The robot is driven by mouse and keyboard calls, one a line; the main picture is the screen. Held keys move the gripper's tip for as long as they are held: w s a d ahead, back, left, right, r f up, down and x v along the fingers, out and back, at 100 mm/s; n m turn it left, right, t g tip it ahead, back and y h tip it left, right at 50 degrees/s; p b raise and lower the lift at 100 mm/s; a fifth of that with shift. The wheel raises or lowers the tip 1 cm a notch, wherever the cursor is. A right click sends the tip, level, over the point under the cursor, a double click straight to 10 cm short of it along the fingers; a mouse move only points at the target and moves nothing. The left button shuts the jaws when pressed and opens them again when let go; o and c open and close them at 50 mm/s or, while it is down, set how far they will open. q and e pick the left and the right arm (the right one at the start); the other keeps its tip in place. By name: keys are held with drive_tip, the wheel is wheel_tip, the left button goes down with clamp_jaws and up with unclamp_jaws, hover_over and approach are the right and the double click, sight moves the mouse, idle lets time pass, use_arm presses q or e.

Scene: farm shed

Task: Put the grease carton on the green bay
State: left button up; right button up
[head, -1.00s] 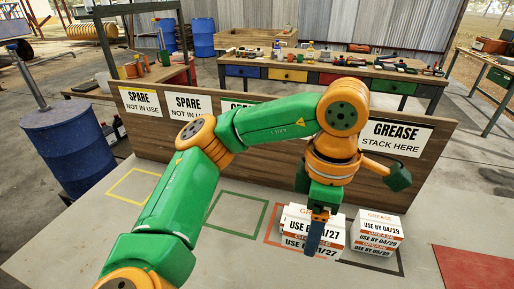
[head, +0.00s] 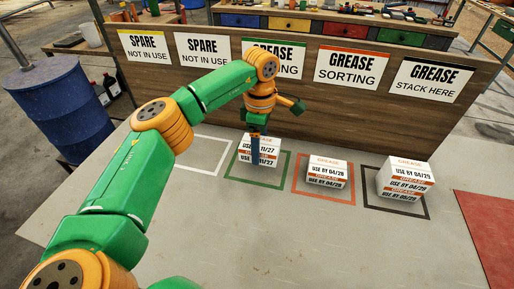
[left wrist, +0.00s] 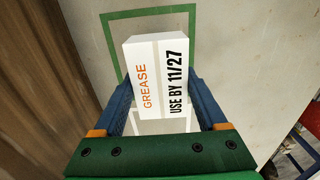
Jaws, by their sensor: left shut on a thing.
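My left gripper (head: 256,160) is shut on a white grease carton (head: 270,148) marked "USE BY 11/27". The carton is over the green bay (head: 233,178), a green outline on the grey table; I cannot tell whether it touches the surface. In the left wrist view the carton (left wrist: 158,75) sits between the blue fingers (left wrist: 160,103), with the green outline (left wrist: 108,40) showing around its far part. My right gripper is not in view.
Grease cartons (head: 405,178) stand in the black bay (head: 385,207) at the right. The white bay (head: 190,168) left of the green one is empty. A wooden sign board (head: 320,120) runs along the back. A red mat (head: 490,225) lies far right. The front table is clear.

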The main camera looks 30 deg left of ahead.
use_arm(q)
drive_tip(key=f, duration=0.1)
drive_tip(key=f+p, duration=0.1)
drive_tip(key=f, duration=0.1)
drive_tip(key=w+f, duration=0.1)
drive_tip(key=shift+a+f, duration=0.2)
drive_tip(key=shift+a, duration=0.1)
drive_tip(key=shift+f, duration=0.35)
drive_tip(key=o, duration=1.4)
drive_tip(key=shift+r, duration=0.1)
wheel_tip(320, 180, up, 12)
drive_tip(key=shift+r, duration=0.2)
drive_tip(key=shift+f, duration=0.1)
